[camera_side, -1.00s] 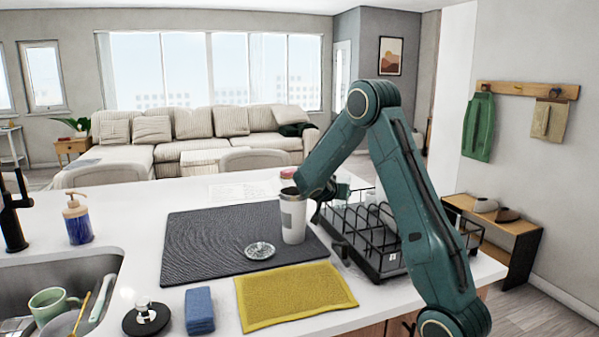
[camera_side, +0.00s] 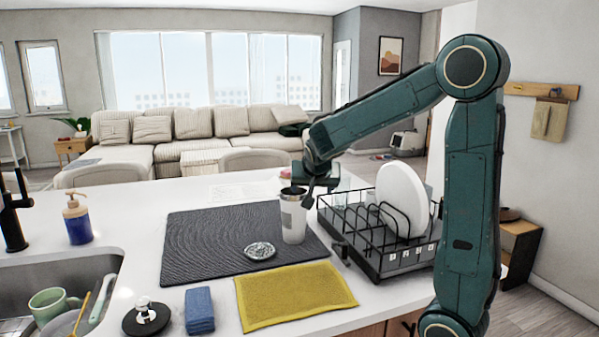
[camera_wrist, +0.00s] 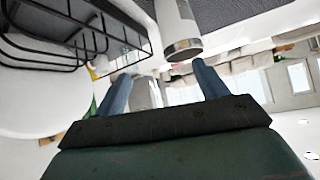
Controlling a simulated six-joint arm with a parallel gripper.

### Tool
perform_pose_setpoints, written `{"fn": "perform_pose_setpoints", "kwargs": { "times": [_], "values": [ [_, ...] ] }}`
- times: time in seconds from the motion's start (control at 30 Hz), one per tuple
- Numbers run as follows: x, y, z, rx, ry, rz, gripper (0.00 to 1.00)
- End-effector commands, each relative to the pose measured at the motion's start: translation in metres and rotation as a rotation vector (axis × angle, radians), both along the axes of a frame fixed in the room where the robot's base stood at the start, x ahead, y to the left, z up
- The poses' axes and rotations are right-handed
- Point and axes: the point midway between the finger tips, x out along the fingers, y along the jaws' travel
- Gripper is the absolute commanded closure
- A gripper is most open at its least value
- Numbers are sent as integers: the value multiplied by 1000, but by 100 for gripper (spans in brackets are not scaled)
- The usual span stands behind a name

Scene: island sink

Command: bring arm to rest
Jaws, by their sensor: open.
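My gripper (camera_side: 320,183) is at the right of the tumbler's upper part, above the left end of the dish rack. Its two blue-grey fingers (camera_wrist: 160,72) are spread apart with nothing held between them in the wrist view. In the wrist view the tumbler (camera_wrist: 178,28) lies beyond the fingertips. The side view does not show clearly whether a finger touches it.
The black dish rack (camera_side: 375,255) holds a white plate (camera_side: 401,200) below my forearm. A round silver lid-like piece (camera_side: 260,251) lies on the mat.

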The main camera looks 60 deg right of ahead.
Motion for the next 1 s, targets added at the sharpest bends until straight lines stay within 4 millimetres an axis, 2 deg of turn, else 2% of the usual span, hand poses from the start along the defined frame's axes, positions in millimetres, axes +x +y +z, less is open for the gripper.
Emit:
{"fn": "perform_pose_setpoints", "kwargs": {
  "times": [0.1,0.27,0.6,0.8,1.0],
  "values": [
    [-9,36,8,45,26,107,28],
    [-25,83,13,99,71,261,28],
    [-79,175,16,165,183,624,28],
    [-119,220,11,172,256,850,28],
    [-154,248,4,162,319,1025,28]
  ]
}}
